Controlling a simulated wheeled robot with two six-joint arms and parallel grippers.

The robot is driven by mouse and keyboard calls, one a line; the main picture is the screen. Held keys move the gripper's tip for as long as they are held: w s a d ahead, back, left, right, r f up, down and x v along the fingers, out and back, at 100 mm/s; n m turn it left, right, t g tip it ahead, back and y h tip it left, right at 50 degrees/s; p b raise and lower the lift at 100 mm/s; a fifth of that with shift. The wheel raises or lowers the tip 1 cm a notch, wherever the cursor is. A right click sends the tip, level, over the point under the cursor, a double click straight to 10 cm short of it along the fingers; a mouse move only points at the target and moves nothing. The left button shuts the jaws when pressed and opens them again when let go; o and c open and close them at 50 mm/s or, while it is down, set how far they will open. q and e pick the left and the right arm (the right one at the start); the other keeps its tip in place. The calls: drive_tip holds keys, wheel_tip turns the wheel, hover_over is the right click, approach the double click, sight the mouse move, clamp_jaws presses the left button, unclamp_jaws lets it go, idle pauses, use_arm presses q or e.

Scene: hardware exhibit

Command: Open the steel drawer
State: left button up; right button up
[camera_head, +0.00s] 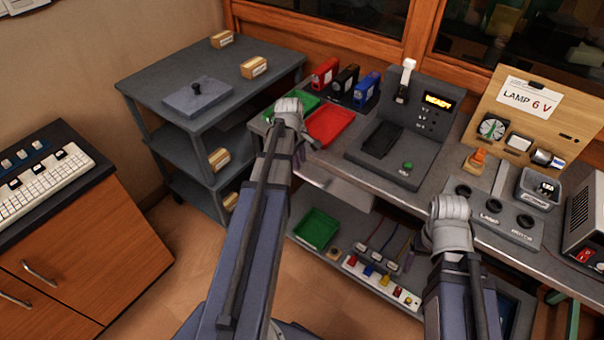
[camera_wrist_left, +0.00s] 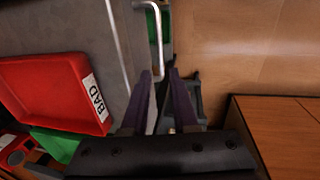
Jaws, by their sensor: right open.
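The steel drawer (camera_head: 345,190) shows as a pale metal front just under the bench's front edge, partly hidden by my left arm. In the left wrist view its pale bar handle (camera_wrist_left: 157,40) runs down toward the space between my fingers. My left gripper (camera_wrist_left: 162,75) is open there, with its two dark fingers apart on either side of the bar's line; contact cannot be told. In the head view my left gripper (camera_head: 300,157) is mostly hidden at the bench edge. My right gripper (camera_head: 408,261) is open, low in front of the bench, and its fingers are only partly seen.
On the bench top (camera_head: 330,165) stand a red tray (camera_head: 331,124), a green tray (camera_head: 296,106) and a tester reading READY (camera_head: 405,130). Below are a green bin (camera_head: 315,229) and a power strip (camera_head: 382,282). A grey cart (camera_head: 205,75) stands left; floor between is clear.

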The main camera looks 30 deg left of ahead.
sight(303, 176)
use_arm(q)
drive_tip(key=f+b, duration=0.2)
drive_tip(key=w+f+b, duration=0.1)
drive_tip(key=f+b, duration=0.3)
drive_tip(key=f, duration=0.1)
drive_tip(key=shift+w+d+b, duration=0.1)
drive_tip(key=shift+w+b, duration=0.05)
drive_tip(key=shift+b, duration=0.2)
clamp_jaws()
idle(1.1)
